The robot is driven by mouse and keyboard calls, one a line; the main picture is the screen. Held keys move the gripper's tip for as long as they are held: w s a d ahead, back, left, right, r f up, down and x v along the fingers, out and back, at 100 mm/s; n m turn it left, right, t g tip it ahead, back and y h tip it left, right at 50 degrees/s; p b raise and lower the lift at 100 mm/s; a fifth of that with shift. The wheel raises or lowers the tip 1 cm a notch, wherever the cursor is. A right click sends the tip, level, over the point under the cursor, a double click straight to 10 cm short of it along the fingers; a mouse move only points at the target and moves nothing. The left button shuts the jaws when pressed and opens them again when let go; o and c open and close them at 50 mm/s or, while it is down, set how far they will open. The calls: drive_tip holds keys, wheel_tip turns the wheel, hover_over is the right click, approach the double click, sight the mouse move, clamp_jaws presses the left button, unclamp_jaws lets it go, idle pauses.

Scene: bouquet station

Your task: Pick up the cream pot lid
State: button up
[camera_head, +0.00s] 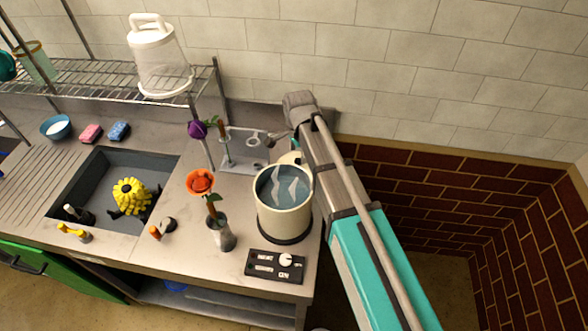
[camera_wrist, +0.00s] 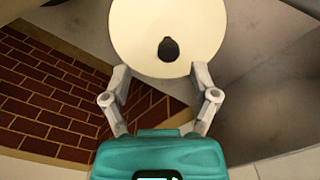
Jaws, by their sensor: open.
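The cream pot lid (camera_wrist: 150,25) is a round disc with a dark knob (camera_wrist: 168,49) in the wrist view, its far edge cut off by the frame. In the head view a cream piece of it (camera_head: 290,158) shows behind the pot, partly hidden by the pot and my arm. My gripper (camera_wrist: 160,72) is open and empty, with its fingertips apart at the lid's near edge. Whether they touch the lid cannot be told. The cream pot (camera_head: 284,215) stands uncovered with water in it.
A black control panel (camera_head: 275,265) sits in front of the pot. A grey vase (camera_head: 221,236) with an orange flower stands left of it, and a purple flower (camera_head: 197,130) behind. A sink (camera_head: 100,180) holds a yellow flower (camera_head: 131,196). A tiled wall (camera_head: 360,60) rises behind.

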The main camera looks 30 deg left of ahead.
sight(298, 161)
drive_tip(key=shift+f, duration=0.15)
drive_tip(key=f+b, duration=0.3)
drive_tip(key=shift+w+a, duration=0.2)
drive_tip(key=shift+w, duration=0.2)
drive_tip(key=shift+f+b, duration=0.95)
drive_tip(key=shift+b, duration=0.15)
clamp_jaws()
